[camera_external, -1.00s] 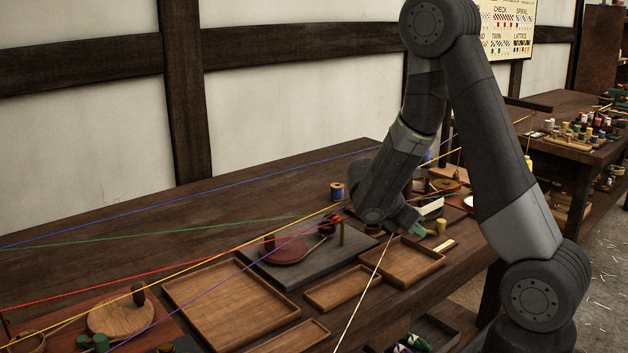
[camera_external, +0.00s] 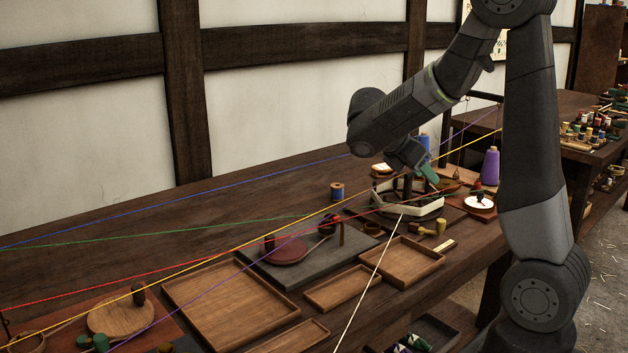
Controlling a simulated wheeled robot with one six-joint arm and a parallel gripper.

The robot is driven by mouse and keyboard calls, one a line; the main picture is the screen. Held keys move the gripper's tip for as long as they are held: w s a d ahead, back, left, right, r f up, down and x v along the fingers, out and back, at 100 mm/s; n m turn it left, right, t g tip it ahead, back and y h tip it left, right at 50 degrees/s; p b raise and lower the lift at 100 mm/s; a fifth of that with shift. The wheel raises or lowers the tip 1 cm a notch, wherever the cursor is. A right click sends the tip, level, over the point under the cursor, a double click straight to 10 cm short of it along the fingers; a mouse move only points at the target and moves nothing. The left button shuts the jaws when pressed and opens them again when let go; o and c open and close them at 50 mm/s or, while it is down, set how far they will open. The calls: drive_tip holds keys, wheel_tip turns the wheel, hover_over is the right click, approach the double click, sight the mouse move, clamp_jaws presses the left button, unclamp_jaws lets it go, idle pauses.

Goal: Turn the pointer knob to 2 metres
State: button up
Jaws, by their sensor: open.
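A round white dial (camera_external: 480,203) lies on a reddish board toward the right end of the bench. A small dark knob (camera_external: 479,197) stands on it and looks like the pointer knob. Its markings and pointing direction are too small to read. My gripper (camera_external: 424,173) is open, to the left of the dial and apart from it. I see nothing held, though the far finger is partly hidden.
Coloured cords, including a yellow one (camera_external: 240,262), stretch across the bench near my gripper. A purple cone spool (camera_external: 490,166) stands behind the dial, and a blue spool (camera_external: 337,191) stands farther left. Wooden trays (camera_external: 345,287) line the front of the bench.

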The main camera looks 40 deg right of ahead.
wheel_tip(320, 180, up, 5)
drive_tip(key=m+y+p, duration=0.5)
drive_tip(key=m+p, duration=0.1)
drive_tip(key=p, duration=0.2)
hover_over(481, 192)
drive_tip(key=w+a, duration=0.4)
drive_tip(key=shift+g, duration=0.4)
drive_tip(key=x, duration=0.6)
drive_tip(key=w+a+p+x, duration=0.1)
drive_tip(key=x, duration=0.5)
drive_tip(key=a+f+x, duration=0.1)
drive_tip(key=x, duration=0.5)
drive_tip(key=shift+w+f+p, duration=0.15)
drive_tip(key=shift+f+p, duration=0.25)
drive_tip(key=shift+f, duration=0.05)
clamp_jaws()
